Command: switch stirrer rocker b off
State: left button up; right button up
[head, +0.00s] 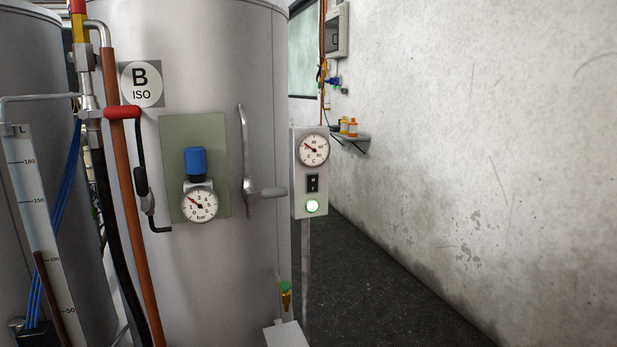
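The stirrer control box (310,172) is a pale panel on a post at the right side of the big metal tank marked B ISO (200,270). A round temperature gauge (314,150) is at its top. Below it is a small black rocker switch (312,183); its position is too small to tell. Under the rocker a round lamp (312,206) glows greenish white. Neither of my grippers shows in the head view.
A blue-capped pressure gauge (199,204) sits on the tank front. Hoses and a red-handled valve (122,112) stand at left. Dark floor (385,285) is clear along the right wall.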

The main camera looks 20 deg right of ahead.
aim_at(312, 179)
jog(key=k, duration=0.65)
jog(key=z, duration=0.5)
jog(key=i, duration=1.55)
jog(key=u, duration=0.4)
